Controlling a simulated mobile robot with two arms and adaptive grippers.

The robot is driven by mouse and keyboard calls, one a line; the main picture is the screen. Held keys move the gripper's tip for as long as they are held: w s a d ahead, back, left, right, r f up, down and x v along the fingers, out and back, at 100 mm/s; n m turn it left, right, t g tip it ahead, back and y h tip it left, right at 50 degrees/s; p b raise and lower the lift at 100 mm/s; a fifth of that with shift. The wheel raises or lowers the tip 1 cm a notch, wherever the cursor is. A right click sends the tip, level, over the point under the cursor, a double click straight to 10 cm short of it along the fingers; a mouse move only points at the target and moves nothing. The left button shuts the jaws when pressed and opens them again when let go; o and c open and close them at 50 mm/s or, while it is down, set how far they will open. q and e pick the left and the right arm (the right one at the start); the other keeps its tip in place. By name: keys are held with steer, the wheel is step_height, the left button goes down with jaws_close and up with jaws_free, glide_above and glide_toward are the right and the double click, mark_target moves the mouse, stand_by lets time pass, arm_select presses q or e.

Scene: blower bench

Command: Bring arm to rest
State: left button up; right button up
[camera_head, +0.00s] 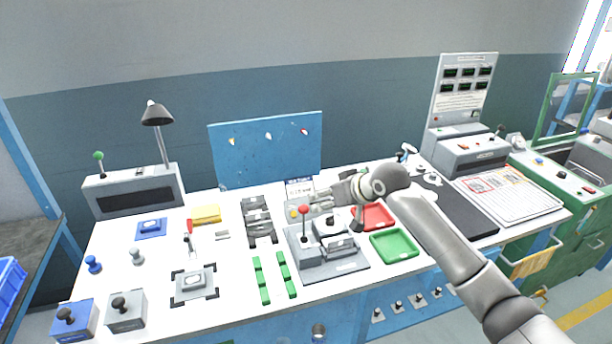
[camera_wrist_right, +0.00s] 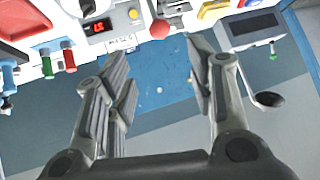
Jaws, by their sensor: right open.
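My right arm comes in from the right side of the head view and bends over the middle of the bench. My right gripper (camera_head: 322,202) hangs above the bench near the grey press fixture (camera_head: 327,262), pointing left. In the right wrist view my right gripper (camera_wrist_right: 160,72) is open, with nothing between its fingers. Its fingers partly cover the area behind the fixture in the head view. My left gripper is not in view.
A red tray (camera_head: 373,216) and a green tray (camera_head: 394,246) lie beside the fixture, close to my right arm. A red-knobbed lever (camera_head: 303,211) stands near the gripper. A blue pegboard (camera_head: 265,150) and a lamp (camera_head: 157,115) rise behind. The bench's front left middle is partly clear.

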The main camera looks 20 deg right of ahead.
steer(key=s+a+f+n+g, duration=0.1)
steer(key=s+a+f, duration=0.3)
steer(key=s+f, duration=0.45)
steer(key=s+a+f+n+g, duration=0.1)
steer(key=s+a+f+g, duration=0.15)
steer(key=s+f, duration=0.6)
steer(key=s+d+m+g+h, duration=0.1)
steer(key=s+d+h, duration=0.1)
steer(key=s, duration=1)
steer(key=s+d+m+g+h, duration=0.1)
steer(key=s+h, duration=0.1)
steer(key=s, duration=1.1)
step_height(320, 180, down, 28)
steer(key=s+g+b, duration=0.1)
steer(key=s+d+f+g+b, duration=0.1)
steer(key=s+d+f, duration=0.2)
steer(key=s+f, duration=1.4)
steer(key=shift+d+f, duration=0.2)
steer(key=shift+f, duration=0.1)
